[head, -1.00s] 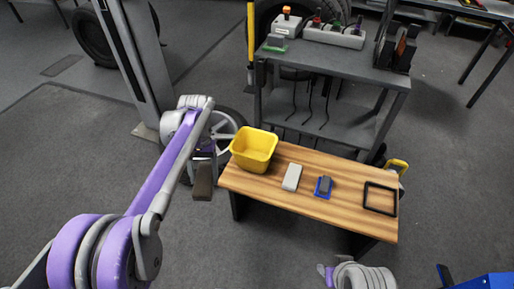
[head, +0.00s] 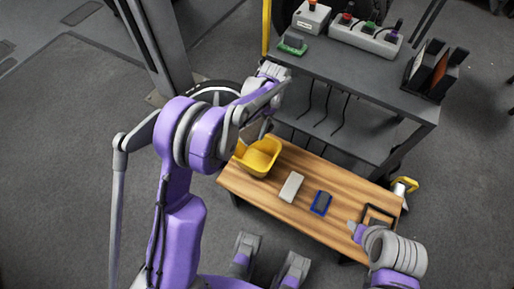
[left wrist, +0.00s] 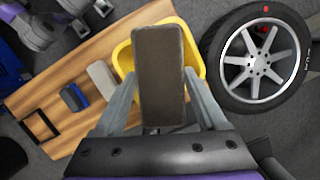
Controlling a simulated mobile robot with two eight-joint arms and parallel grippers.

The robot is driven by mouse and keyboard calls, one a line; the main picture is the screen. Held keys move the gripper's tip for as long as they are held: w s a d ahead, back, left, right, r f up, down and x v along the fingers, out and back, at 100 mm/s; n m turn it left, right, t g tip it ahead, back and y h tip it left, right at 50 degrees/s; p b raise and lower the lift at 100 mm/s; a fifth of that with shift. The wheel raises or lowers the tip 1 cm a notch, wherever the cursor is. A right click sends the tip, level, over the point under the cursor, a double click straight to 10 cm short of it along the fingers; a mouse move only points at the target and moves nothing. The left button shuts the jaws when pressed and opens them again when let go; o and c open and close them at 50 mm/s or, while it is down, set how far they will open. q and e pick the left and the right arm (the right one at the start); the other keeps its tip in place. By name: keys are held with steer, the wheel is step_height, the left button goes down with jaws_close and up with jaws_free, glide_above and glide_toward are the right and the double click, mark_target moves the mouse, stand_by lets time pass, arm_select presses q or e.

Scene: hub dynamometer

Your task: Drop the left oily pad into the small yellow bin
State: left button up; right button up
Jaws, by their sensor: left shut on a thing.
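My left gripper (left wrist: 160,98) is shut on a dark brown pad (left wrist: 158,62), which stands out between the two grey fingers in the left wrist view. Behind the pad in that view is the small yellow bin (left wrist: 190,38), so the pad covers much of it and hides part of its inside. In the head view the yellow bin (head: 258,158) sits at the left end of the wooden bench. My left arm hides most of the left gripper there, just behind the bin's rim. My right gripper (head: 356,232) is near the bench's right end, its jaws unclear.
The wooden bench (head: 265,198) also holds a pale grey block (head: 291,187), a blue-edged dark item (head: 321,203) and a black frame (head: 378,218). A grey cart (head: 350,70) stands behind.

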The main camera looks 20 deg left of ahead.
arm_select(q)
steer(key=m+p, duration=0.1)
steer(key=a+m+p, duration=0.1)
steer(key=shift+s+r+y+p, duration=0.15)
steer(key=shift+s+y+p, duration=0.1)
steer(key=shift+y+p, duration=0.1)
steer(key=shift+s+a+f+m+p, duration=0.2)
steer(key=shift+s+f+m+p, duration=0.1)
steer(key=shift+m+p, duration=0.2)
step_height(320, 180, down, 6)
steer(key=b, duration=0.2)
steer(key=shift+b, duration=0.3)
arm_select(e)
step_height(320, 180, up, 3)
steer(key=shift+f, duration=0.1)
arm_select(q)
steer(key=shift+f, duration=0.1)
steer(key=o, duration=1.3)
steer(key=v, duration=1.1)
steer(key=shift+s+p, duration=0.15)
steer(key=shift+p, duration=0.25)
arm_select(e)
steer(key=shift+r, duration=0.4)
